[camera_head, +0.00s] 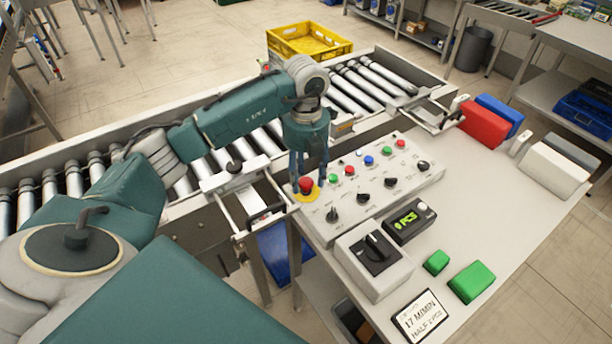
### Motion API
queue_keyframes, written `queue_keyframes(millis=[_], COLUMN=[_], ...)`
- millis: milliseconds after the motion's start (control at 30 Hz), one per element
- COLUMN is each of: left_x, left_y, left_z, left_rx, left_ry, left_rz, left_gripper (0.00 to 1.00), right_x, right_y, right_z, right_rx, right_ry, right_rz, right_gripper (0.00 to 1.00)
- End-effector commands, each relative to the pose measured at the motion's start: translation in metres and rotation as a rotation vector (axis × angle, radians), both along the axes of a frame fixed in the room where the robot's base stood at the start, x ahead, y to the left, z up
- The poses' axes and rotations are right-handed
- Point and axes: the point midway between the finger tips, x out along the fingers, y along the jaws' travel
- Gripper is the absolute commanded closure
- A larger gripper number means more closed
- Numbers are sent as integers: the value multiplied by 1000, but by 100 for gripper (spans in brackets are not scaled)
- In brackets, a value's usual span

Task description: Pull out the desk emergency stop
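The desk emergency stop (306,185) is a red mushroom button on a yellow round base, at the left end of the grey control panel (412,189). My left gripper (309,181) points straight down over it. Its fingers are spread, with the red button between them near the fingertips. A small gap seems to show beside the button, so the fingers look open rather than closed on it. Whether a fingertip touches the button is hard to tell. My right gripper is not in view.
The panel carries several coloured buttons and black knobs close to the gripper. A switch box (372,262), a counter display (409,222) and green blocks (471,281) stand on the desk (490,215). The roller conveyor (345,95) runs behind. A yellow crate (310,42) lies beyond it.

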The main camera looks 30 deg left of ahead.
Motion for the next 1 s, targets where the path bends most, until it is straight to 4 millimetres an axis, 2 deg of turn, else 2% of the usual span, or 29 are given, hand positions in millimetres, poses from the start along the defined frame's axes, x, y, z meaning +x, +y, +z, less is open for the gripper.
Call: queue_keyframes(millis=[233,367,467,800,1000], left_x=[0,0,1,1,0], left_y=[0,0,0,0,1], left_z=[0,7,22,94,115], left_rx=[0,0,-1,-1,0], left_ry=[1,0,-3,-4,-1], left_rz=[0,0,0,0,1], left_gripper=[51,51,51,51,51], right_x=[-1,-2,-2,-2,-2], right_y=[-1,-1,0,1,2], right_z=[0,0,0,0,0], right_rx=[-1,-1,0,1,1], right_ry=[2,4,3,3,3], right_rz=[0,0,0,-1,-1], right_gripper=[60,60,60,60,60])
